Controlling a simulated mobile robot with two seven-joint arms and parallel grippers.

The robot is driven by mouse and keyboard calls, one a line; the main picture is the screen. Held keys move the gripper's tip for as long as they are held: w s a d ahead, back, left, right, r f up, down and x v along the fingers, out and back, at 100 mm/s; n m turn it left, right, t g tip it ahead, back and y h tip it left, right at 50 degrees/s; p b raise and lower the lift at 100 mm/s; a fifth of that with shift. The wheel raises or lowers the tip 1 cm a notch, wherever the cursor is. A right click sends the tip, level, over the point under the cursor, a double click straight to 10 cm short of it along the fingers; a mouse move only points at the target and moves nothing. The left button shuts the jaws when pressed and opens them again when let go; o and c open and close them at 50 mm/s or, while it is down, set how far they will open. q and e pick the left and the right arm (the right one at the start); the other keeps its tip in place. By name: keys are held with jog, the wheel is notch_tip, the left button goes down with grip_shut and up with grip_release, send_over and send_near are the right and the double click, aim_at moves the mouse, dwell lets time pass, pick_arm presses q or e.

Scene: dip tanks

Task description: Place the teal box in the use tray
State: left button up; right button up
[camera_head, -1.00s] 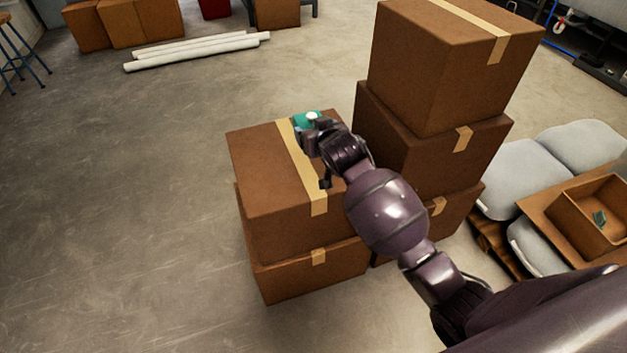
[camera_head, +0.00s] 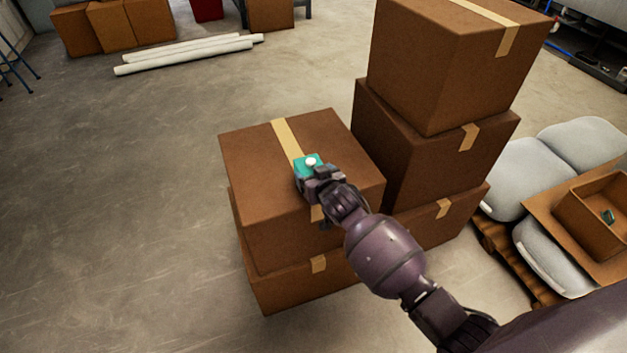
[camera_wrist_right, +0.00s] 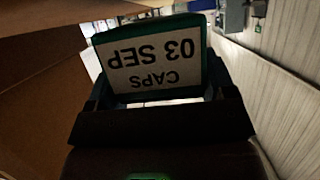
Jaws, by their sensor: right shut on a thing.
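The teal box (camera_head: 306,163) is held by my right gripper (camera_head: 311,172) above the near cardboard stack in the head view. The gripper is shut on it. In the right wrist view the teal box (camera_wrist_right: 155,60) fills the space between the fingers, with a white label reading "CAPS 03 SEP" upside down. I cannot tell whether the box touches the carton below. A brown tray (camera_head: 574,213) at the right holds a small teal item (camera_head: 607,216); I cannot tell whether it is the use tray. My left gripper is not in view.
The short carton stack (camera_head: 255,180) stands under my right arm. A taller carton stack (camera_head: 420,135) rises just right of it. Grey sacks (camera_head: 520,180) lie on a wooden pallet (camera_head: 497,243) at the right. White tubes (camera_head: 185,53) lie behind on the floor. The left floor is clear.

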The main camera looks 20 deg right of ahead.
notch_tip(320, 180, down, 2)
jog(key=shift+f, duration=0.1)
jog(key=shift+r, duration=0.2)
jog(key=shift+f, duration=0.15)
jog(key=o, duration=0.9)
jog(key=shift+s+r, duration=0.2)
jog(key=shift+r, duration=0.1)
pick_arm(q)
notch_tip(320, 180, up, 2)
jog(key=p, duration=0.3)
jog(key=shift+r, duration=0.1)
pick_arm(e)
jog(key=v, duration=1.1)
jog(key=shift+s, duration=0.25)
